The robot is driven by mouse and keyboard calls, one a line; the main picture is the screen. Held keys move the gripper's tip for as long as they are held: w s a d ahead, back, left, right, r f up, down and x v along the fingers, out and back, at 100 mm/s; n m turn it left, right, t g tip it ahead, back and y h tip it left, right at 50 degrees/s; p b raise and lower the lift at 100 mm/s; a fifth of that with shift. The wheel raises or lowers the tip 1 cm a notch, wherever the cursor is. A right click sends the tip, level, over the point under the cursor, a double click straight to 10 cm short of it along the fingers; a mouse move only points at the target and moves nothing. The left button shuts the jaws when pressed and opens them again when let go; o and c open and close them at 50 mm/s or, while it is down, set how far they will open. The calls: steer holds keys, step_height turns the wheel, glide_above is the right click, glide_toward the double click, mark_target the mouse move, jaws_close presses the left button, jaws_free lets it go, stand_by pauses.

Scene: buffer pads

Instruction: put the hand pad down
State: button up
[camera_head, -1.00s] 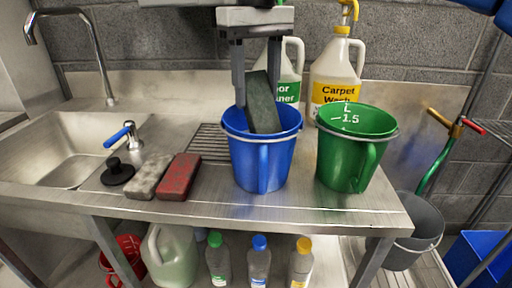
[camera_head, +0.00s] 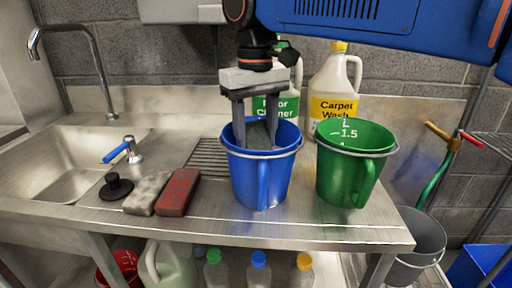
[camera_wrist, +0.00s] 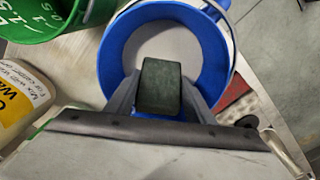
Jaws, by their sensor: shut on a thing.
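The hand pad (camera_head: 259,134) is a dark green block. My gripper (camera_head: 257,143) is shut on it and points down into the mouth of the blue bucket (camera_head: 262,182). In the wrist view the pad (camera_wrist: 159,86) sits between the two fingers, over the bucket's pale inside, with the blue bucket's rim (camera_wrist: 111,58) around it. The lower part of the pad is hidden by the bucket's wall in the head view. I cannot tell whether it touches the bottom.
A green measuring bucket (camera_head: 345,175) stands close on the right. A red pad (camera_head: 179,192) and a grey-brown pad (camera_head: 147,190) lie on the left by the sink (camera_head: 60,165). White jugs, one a Carpet Wash jug (camera_head: 335,88), stand behind. The counter's front strip is clear.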

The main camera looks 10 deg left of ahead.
step_height(320, 180, down, 3)
steer(key=shift+r, duration=0.2)
steer(key=o, duration=1.2)
steer(key=shift+o, duration=0.2)
